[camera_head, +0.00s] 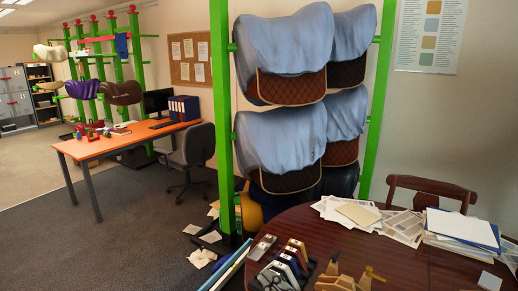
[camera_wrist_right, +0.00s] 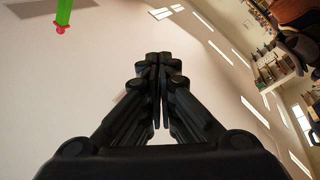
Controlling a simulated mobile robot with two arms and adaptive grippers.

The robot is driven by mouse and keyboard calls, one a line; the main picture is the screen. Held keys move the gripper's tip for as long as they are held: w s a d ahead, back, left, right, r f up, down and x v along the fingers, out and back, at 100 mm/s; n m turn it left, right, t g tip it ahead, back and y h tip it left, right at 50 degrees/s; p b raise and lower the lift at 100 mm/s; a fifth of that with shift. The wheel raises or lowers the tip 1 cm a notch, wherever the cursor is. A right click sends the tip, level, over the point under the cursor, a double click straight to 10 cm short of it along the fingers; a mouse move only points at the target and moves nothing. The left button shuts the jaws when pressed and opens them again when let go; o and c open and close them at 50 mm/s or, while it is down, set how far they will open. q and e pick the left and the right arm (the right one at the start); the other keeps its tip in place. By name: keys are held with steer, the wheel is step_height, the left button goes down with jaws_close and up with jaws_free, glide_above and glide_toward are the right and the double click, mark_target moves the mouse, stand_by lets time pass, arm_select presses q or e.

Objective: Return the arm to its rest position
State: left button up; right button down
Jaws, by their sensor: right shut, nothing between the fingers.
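My right gripper (camera_wrist_right: 158,58) shows in the right wrist view. Its black fingers are shut together with nothing between them. Behind it are a plain pale surface and bright strip lights, so no object is close to its tips. I cannot make out either gripper in the head view. My left gripper is not in view.
In the head view a dark round table (camera_head: 390,262) carries papers (camera_head: 360,214), a row of boxed items (camera_head: 285,265) and wooden tools (camera_head: 335,280). A green rack (camera_head: 221,120) holds saddles under blue covers (camera_head: 285,50). An orange desk (camera_head: 120,144) stands back left, with open carpet before it.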

steer(key=w+d+f+m+t+h, duration=0.1)
steer(key=w+d+m+t+h, duration=0.1)
steer(key=d+m+t+h, duration=0.35)
steer(key=s+d+f+m+g+h, duration=0.2)
steer(key=d+f+m+g+h, duration=0.25)
steer(key=d+f, duration=0.2)
steer(key=s+d+f+m+g+h, duration=0.3)
steer(key=d+f+m+h, duration=0.1)
steer(key=d+f+h, duration=0.25)
steer(key=s+f+g+y, duration=0.1)
steer(key=s+f+g, duration=0.45)
steer(key=s, duration=0.45)
steer(key=s+f+g+y, duration=0.1)
steer(key=s+f+g, duration=0.3)
steer(key=s+f, duration=0.45)
step_height(320, 180, down, 27)
steer(key=s+g+b, duration=0.2)
steer(key=s+b, duration=0.1)
steer(key=b, duration=0.1)
steer(key=s+d+f+b, duration=0.2)
steer(key=s+f, duration=1.5)
steer(key=f, duration=0.3)
steer(key=shift+f+g+b, duration=0.15)
steer(key=shift+g+b, duration=0.2)
steer(key=shift+g, duration=0.1)
